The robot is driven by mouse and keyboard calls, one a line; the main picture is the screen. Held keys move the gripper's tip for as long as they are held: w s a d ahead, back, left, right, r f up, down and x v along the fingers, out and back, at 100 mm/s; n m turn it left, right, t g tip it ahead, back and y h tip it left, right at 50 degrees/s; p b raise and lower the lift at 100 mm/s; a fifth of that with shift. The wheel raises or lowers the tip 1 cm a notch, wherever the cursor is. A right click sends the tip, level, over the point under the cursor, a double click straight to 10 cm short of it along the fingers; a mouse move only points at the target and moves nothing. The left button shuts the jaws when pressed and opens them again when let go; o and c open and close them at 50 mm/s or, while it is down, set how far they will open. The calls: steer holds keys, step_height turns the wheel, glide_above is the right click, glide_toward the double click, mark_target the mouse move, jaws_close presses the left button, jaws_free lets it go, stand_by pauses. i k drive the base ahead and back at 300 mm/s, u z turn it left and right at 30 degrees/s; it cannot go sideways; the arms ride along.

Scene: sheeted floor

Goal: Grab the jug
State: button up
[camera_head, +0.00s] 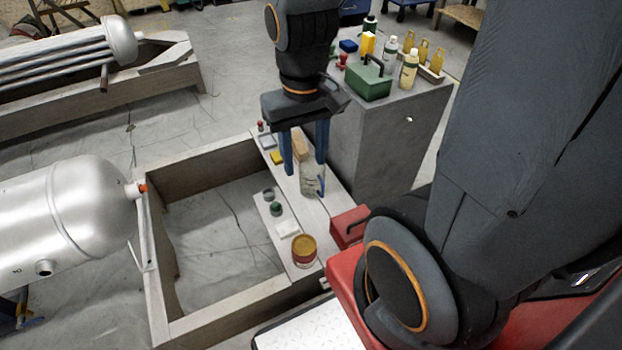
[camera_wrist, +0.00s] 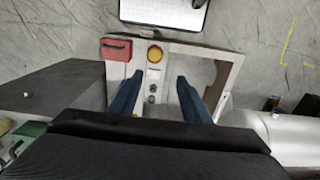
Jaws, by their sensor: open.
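I cannot tell the exact height gap. In the wrist view my gripper (camera_wrist: 160,78) is open, with nothing seen held between the fingertips. The jug cannot be made out there.
The plank also carries an amber-topped tin (camera_head: 304,250), a white block (camera_head: 287,228), small green items (camera_head: 275,208) and a yellow block (camera_head: 277,158). A grey cabinet (camera_head: 385,140) with bottles and a green box (camera_head: 368,82) stands close on the right. A red box (camera_head: 349,226) is nearby.

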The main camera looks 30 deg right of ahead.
mark_target(312, 176)
steer(key=k, duration=0.5)
steer(key=z, duration=3)
steer(key=i, duration=0.6)
steer(key=u, duration=3)
steer(key=i, duration=0.5)
